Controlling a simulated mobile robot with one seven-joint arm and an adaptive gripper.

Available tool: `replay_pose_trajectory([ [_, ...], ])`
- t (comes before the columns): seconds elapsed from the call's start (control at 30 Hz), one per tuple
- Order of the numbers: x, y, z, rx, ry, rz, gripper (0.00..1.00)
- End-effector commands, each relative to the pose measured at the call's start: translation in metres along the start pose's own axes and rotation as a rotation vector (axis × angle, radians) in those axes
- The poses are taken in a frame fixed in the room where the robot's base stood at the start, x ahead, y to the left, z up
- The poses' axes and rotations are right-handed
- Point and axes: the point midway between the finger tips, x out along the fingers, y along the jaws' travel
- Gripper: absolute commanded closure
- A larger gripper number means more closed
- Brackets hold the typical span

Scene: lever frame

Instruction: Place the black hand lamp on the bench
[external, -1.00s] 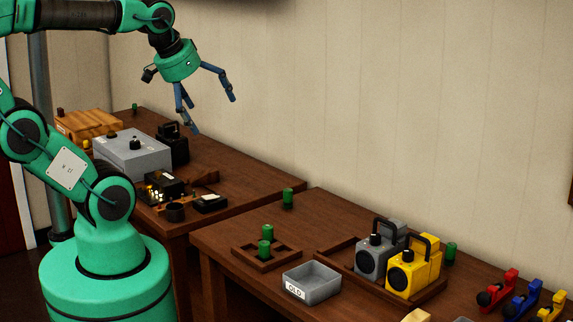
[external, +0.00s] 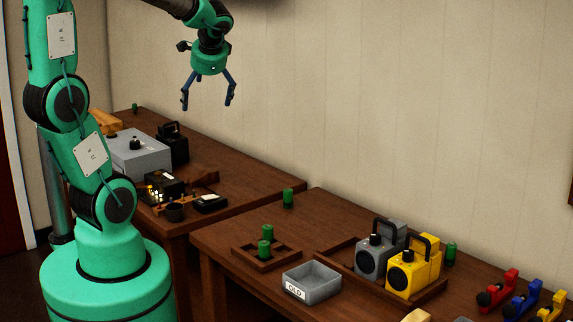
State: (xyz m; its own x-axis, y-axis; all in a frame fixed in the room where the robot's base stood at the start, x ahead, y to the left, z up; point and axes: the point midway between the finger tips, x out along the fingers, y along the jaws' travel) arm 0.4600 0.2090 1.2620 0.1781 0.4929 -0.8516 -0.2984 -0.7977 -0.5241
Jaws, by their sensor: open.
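The black hand lamp (external: 174,146) stands on the rear table, behind the right end of a grey box (external: 141,152). The box hides part of it. My gripper (external: 208,106) is open and empty, with its fingers pointing down. It hangs in the air, above and to the right of the lamp in the picture. A grey hand lamp (external: 369,262) and a yellow hand lamp (external: 401,281) stand side by side in a wooden tray (external: 430,296) on the front table. I take the front table (external: 215,239) to be the bench, but cannot be sure.
On the front table are a grey bin (external: 318,273) labelled OLD, a wooden rack (external: 287,251) with green cylinders, and red (external: 497,290) and blue (external: 523,300) tools at right. A black box (external: 163,186) and small items crowd the rear table's front. Its right part is clear.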

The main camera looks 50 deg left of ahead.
Motion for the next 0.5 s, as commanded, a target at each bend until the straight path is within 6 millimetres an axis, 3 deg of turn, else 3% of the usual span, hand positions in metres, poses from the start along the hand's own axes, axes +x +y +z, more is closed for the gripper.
replay_pose_trajectory([
  [0.5,0.149,-0.123,-0.022,0.423,-0.293,-0.172,0.00],
])
